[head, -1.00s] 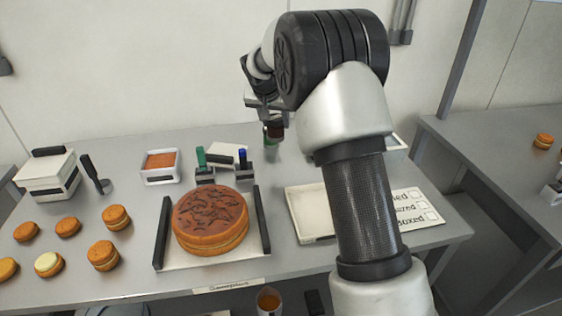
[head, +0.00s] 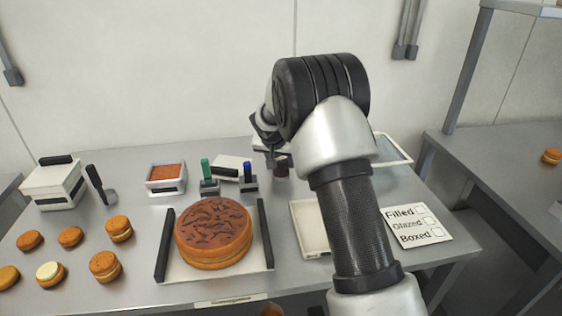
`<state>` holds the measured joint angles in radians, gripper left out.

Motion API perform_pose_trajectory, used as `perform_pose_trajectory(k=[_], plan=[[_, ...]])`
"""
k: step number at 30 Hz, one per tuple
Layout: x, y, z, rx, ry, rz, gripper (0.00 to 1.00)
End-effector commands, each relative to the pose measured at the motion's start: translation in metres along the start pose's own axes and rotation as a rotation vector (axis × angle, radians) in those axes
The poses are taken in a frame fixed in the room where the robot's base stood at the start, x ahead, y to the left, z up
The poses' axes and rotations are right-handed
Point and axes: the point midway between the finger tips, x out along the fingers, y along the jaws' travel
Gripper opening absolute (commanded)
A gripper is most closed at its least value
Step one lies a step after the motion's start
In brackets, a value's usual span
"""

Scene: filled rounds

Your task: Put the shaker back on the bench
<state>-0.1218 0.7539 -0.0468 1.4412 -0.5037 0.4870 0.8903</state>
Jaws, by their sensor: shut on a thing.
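My gripper (head: 276,154) is at the back of the grey bench (head: 135,285), right of the blue-topped marker, partly hidden by my own wrist. It is shut on the shaker (head: 282,170), of which only a small dark reddish-brown part shows below the jaws. The shaker is at or just above the bench top near the wall; I cannot tell whether its base touches the bench.
A large filled round (head: 213,232) sits on a white tray with black side rails. Small rounds (head: 105,266) stand at left. A powder tub (head: 166,176), green and blue markers, and a checklist card (head: 417,227) are also on the bench. The back wall is close.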

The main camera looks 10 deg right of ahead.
Motion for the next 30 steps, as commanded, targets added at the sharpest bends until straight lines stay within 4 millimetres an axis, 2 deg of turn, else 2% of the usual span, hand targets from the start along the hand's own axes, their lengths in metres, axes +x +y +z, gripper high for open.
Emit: perform_pose_trajectory(k=[5, 6, 9, 21, 26, 30], plan=[[0.003, 0.0, 0.002, 0.0, 0.0, 0.0, 0.17], [0.003, 0.0, 0.002, 0.0, 0.0, 0.0, 0.44], [0.002, 0.0, 0.002, 0.0, 0.0, 0.0, 0.6], [-0.004, -0.001, -0.001, 0.0, 0.0, -0.001, 0.61], [-0.031, -0.002, -0.001, 0.0, 0.003, -0.003, 0.61], [-0.062, -0.001, -0.001, -0.001, 0.003, -0.003, 0.61]])
